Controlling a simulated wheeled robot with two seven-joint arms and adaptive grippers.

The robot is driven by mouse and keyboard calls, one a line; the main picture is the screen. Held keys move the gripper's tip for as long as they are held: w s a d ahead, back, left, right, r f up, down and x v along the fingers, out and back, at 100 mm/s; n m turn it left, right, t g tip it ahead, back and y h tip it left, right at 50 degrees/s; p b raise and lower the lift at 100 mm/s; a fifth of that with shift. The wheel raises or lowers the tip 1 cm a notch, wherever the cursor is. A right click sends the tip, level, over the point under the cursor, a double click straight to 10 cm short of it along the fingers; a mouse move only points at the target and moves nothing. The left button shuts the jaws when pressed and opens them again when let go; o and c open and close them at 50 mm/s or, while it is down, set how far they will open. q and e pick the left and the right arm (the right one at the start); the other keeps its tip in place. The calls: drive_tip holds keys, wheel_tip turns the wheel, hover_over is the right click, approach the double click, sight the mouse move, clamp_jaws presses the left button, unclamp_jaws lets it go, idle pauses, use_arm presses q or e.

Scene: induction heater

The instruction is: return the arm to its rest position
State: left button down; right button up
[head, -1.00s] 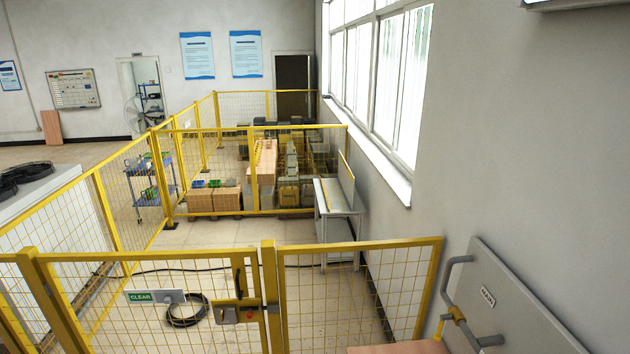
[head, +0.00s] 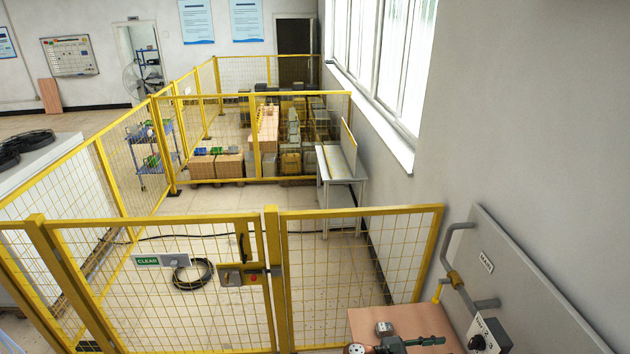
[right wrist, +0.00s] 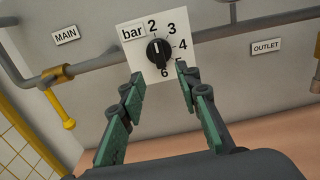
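My right gripper (right wrist: 160,75) is open in the right wrist view. Its two dark green fingers stand apart with nothing held between them, pointing towards a black knob (right wrist: 158,51). The knob is on a white dial plate (right wrist: 185,22) marked "bar" with numbers; its pale mark points roughly up, near the 2. The fingertips appear just below the knob, one on each side; I see no clear contact. In the head view, a green finger of my right gripper (head: 425,341) shows at the bottom, left of the knob (head: 478,343). I cannot make out my left gripper.
A grey panel (head: 540,290) with a pipe (head: 455,260) and a "MAIN" label stands at the right. A yellow lever (right wrist: 60,108) hangs from the pipe. A wooden top (head: 365,318) lies below. A yellow mesh fence (head: 360,212) with a gate stands ahead.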

sight(469, 343)
drive_tip(key=d, duration=0.8)
drive_tip(key=shift+w+d, duration=0.2)
drive_tip(key=shift+w, duration=0.15)
drive_tip(key=shift+w+d+f+m+b, duration=0.1)
drive_tip(key=shift+f+m+b, duration=0.05)
drive_tip(key=shift+m+b, duration=0.35)
drive_tip(key=shift+d+f+m+b, duration=0.1)
drive_tip(key=shift+m+b, duration=0.15)
drive_tip(key=shift+m, duration=0.35)
drive_tip(key=m+b, duration=0.5)
drive_tip(key=shift+w+a+m+b, duration=0.1)
drive_tip(key=shift+m+b, duration=0.25)
drive_tip(key=shift+m, duration=0.05)
drive_tip(key=shift+r+m+b, duration=0.25)
drive_tip(key=shift+m+b, duration=0.5)
drive_tip(key=shift+m, duration=0.05)
drive_tip(key=shift+r, duration=0.1)
